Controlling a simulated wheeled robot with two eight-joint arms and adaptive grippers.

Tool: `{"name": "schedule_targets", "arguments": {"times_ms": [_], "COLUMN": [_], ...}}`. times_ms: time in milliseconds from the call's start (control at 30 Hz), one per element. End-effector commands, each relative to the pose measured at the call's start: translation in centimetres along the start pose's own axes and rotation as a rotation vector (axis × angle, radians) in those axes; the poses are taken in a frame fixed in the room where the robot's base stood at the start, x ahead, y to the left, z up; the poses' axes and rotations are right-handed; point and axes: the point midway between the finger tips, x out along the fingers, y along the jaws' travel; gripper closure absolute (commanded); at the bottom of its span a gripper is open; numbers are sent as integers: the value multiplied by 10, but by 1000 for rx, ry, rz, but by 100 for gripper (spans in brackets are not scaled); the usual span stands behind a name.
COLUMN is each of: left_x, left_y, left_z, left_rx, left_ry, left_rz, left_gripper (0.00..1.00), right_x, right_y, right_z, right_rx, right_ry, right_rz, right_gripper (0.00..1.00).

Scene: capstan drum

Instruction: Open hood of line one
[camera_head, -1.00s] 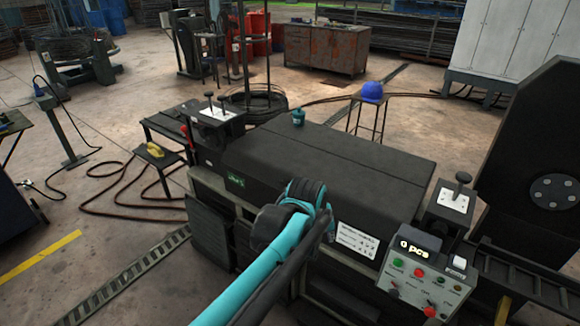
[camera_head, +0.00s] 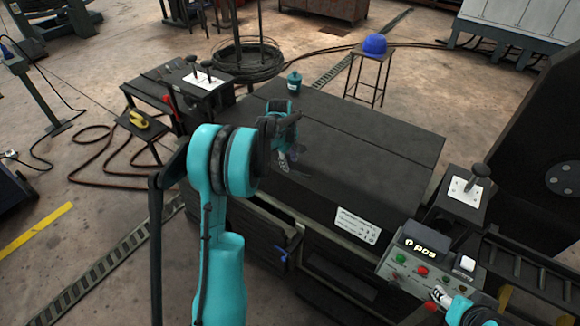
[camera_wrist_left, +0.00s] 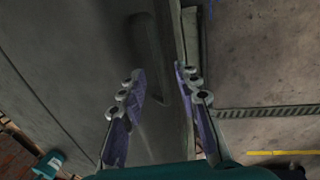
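The hood (camera_head: 355,135) is the long dark flat cover of the machine; it lies closed, with a seam along its top. In the left wrist view, my left gripper's fingers (camera_wrist_left: 160,88) are spread apart. A dark raised bar, seemingly a handle (camera_wrist_left: 150,58), lies on the hood surface ahead of them, and the hood edge runs near the right finger. No contact is clear. My right gripper (camera_head: 441,296) is at the control panel (camera_head: 420,268), its fingers too small to judge.
A teal container (camera_head: 294,82) stands on the hood's back edge. Lever boxes flank the hood, at left (camera_head: 198,80) and right (camera_head: 465,192). A blue helmet (camera_head: 375,45) rests on a stool behind. A blue handle (camera_head: 288,253) shows on the machine's front.

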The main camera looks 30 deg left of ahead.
Motion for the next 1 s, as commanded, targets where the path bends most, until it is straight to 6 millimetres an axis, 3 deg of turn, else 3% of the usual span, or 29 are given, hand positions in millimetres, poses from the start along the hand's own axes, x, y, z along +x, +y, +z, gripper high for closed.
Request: {"name": "schedule_targets", "arguments": {"times_ms": [33,200,567,700,1000], "left_x": [12,30,35,34,31], "left_y": [0,0,0,0,1], "left_z": [0,0,0,0,0], "left_rx": [1,1,1,2,2], "left_ry": [0,1,1,1,1], "left_rz": [0,0,1,1,-6], "left_gripper": [68,68,68,100,100], "right_x": [5,10,10,10,8], "right_y": [0,0,0,0,0], "right_z": [3,7,7,7,6], "right_rx": [0,0,0,0,0], "right_ry": [0,0,0,0,0], "right_rz": [0,0,0,0,0], "right_gripper": [49,49,49,49,49]}}
